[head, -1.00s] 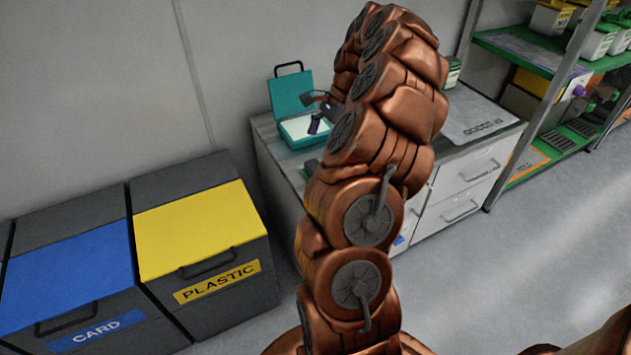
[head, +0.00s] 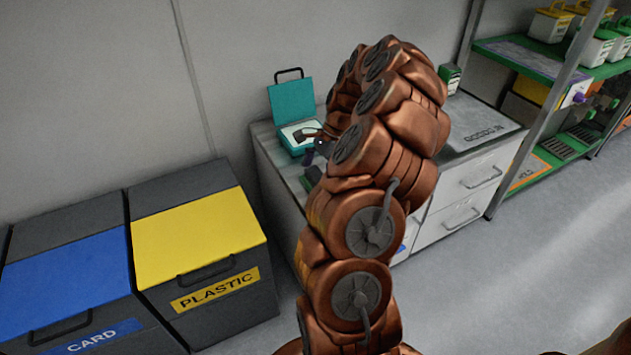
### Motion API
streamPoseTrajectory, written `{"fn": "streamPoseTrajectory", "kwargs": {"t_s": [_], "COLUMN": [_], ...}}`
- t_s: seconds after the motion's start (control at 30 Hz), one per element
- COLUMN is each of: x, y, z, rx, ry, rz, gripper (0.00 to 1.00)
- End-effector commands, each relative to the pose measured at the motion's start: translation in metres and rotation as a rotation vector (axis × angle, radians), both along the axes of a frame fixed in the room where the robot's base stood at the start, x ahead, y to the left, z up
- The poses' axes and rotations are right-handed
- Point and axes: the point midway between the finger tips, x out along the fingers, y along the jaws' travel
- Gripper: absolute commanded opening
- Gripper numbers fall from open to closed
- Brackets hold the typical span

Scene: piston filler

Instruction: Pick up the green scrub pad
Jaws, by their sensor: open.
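A small dark green item that looks like the scrub pad (head: 307,182) lies on the grey worktop near its left front edge, partly hidden behind my copper arm. My gripper (head: 304,148) is open, with its dark fingers pointing left. In the picture it shows just above the pad and over the front of the open teal case. I cannot tell its exact height over the worktop. Nothing shows between the fingers.
The open teal case (head: 292,101) stands at the worktop's back left, lid up. Yellow "PLASTIC" (head: 200,235) and blue "CARD" (head: 62,285) bins stand left. Shelving (head: 520,55) rises at right. My arm hides the worktop's middle.

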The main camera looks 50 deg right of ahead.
Motion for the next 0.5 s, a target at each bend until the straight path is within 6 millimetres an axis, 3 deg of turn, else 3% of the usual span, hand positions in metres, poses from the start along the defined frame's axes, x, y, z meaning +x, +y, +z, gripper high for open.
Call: {"fn": "streamPoseTrajectory", "kwargs": {"t_s": [0.1,0.5], "x": [0.0001,0.0002], "y": [-0.0004,-0.0005], "z": [0.0005,0.0007], "rx": [-0.001,-0.001], "ry": [-0.001,-0.001], "rz": [0.000,0.000], "gripper": [0.98,0.56]}}
